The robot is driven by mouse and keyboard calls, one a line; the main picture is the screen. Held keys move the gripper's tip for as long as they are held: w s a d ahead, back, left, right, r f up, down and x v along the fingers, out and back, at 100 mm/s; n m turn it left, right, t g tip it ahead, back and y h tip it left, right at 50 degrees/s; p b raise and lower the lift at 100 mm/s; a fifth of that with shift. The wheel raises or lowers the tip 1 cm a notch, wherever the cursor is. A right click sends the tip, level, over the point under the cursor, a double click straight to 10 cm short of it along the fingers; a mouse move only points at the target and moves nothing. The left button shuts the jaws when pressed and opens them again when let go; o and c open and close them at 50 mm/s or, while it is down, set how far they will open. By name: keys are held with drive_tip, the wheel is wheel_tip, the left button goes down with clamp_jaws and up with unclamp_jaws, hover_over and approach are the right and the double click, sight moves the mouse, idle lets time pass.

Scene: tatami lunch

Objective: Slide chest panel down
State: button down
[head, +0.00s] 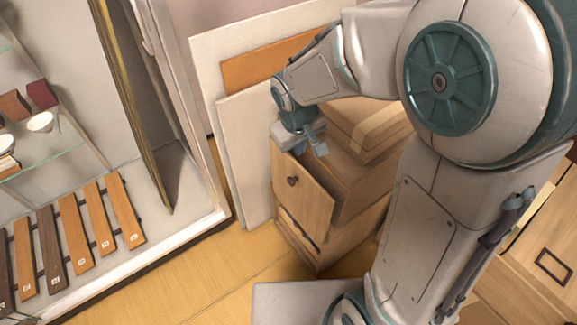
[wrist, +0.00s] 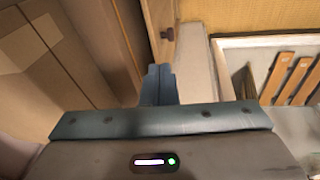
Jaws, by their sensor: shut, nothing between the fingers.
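The chest is a light wooden box (head: 330,235) standing on the mat floor in the middle of the head view. Its front panel (head: 312,205) has a dark round knob (head: 292,181). A dark gap shows along the panel's lower edge. In the wrist view the panel (wrist: 154,14) and knob (wrist: 168,34) are at the top centre, just beyond the fingertips. My gripper (head: 320,149) is above the chest, near the panel's top edge. Its fingers (wrist: 158,72) are shut together and empty. I cannot tell whether they touch the panel.
Cardboard boxes (head: 365,125) are stacked on the chest, close to my gripper. Pale boards (head: 245,150) lean behind it on the left. A glass display case (head: 215,212) with wooden slats (head: 75,235) stands at left. Mat floor (head: 200,280) is clear between them.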

drive_tip(key=n+b, duration=0.1)
approach(290, 179)
drive_tip(key=b+x, duration=0.3)
drive_tip(key=x, duration=0.4)
